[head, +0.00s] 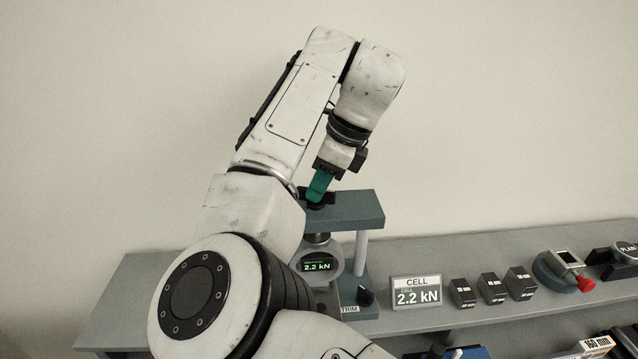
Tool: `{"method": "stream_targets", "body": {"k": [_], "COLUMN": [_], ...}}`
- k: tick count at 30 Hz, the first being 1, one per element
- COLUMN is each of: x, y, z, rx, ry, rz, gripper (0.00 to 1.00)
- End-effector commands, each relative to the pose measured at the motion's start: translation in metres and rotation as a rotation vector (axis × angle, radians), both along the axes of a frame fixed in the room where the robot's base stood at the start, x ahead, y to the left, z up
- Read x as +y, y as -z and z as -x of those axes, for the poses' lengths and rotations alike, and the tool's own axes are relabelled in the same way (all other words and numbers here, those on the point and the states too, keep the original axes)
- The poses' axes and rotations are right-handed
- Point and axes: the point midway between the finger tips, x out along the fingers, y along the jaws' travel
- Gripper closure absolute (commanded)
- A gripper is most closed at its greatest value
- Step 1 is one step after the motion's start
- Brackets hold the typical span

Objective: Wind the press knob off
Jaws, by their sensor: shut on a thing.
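The press (362,198) stands on the grey bench, with a blue-grey top plate and a pale post at its right. Its dark knob (313,204) is on top of the plate, mostly covered by my gripper (316,195). My gripper, with teal fingers, points down and is shut on the knob, tilted a little. A round gauge (320,266) below the plate reads 2.2 kN. The left side of the press is hidden behind my arm.
A CELL display (416,291) reading 2.2 kN stands right of the press. A small black trim knob (365,296) sits at the press base. Several dark blocks (491,287) and a device with a red knob (586,284) are farther right.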

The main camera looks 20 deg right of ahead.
Motion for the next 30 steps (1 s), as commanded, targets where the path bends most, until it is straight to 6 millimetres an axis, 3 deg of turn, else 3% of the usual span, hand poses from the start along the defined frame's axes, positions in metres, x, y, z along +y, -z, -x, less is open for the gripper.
{"method": "stream_targets", "body": {"k": [8,18,23,30], "x": [0.000,-0.001,-0.006,-0.020], "y": [-0.001,-0.004,-0.021,-0.062], "z": [0.000,0.000,0.004,0.014], "rx": [-0.002,-0.002,-0.005,-0.006], "ry": [0.001,0.002,0.002,0.000], "rz": [0.000,-0.001,-0.003,-0.004], "gripper": [0.62,0.62,0.62,0.62]}}
